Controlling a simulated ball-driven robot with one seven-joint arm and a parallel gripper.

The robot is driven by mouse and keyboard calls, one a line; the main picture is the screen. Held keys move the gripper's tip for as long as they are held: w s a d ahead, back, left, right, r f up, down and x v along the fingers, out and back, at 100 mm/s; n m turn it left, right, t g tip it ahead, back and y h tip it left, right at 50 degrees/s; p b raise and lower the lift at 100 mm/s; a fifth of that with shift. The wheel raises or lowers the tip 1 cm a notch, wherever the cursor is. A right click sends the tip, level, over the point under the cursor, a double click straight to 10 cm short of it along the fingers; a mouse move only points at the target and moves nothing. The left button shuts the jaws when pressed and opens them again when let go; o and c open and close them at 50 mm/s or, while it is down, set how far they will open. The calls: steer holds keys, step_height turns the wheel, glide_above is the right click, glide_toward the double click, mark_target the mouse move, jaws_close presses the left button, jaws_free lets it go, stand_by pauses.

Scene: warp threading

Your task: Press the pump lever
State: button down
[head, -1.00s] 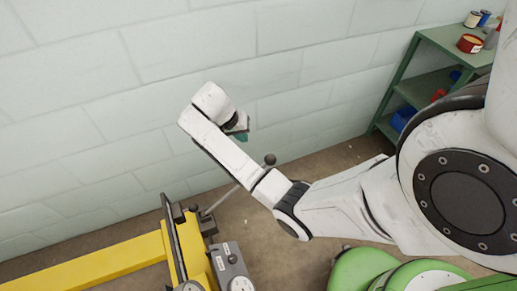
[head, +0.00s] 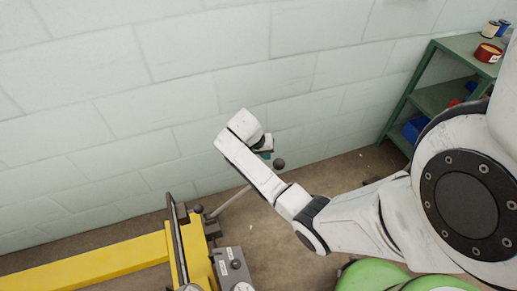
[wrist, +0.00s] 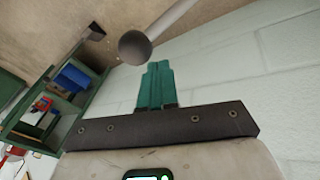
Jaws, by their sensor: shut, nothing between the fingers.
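The pump lever is a thin grey rod with a dark ball knob (head: 279,163), slanting up from the dark end of a yellow beam. In the head view my gripper (head: 266,153) is by the knob, just up and left of it; my white forearm crosses in front of part of the rod. In the wrist view the lever knob (wrist: 134,47) is just beyond and left of my gripper's teal fingertips (wrist: 158,66), with the rod running up right. The fingers are shut and empty. I see no clear contact with the knob.
A yellow beam (head: 90,268) with dark fittings and a grey labelled box (head: 230,266) lies at the lower left. A pale block wall (head: 110,110) stands behind. A green shelf (head: 436,98) with spools and a red tin is at the upper right. Brown floor lies between.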

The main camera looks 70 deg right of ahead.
steer(key=shift+s+d+f, duration=0.1)
steer(key=shift+s+f, duration=0.45)
steer(key=shift+s, duration=0.3)
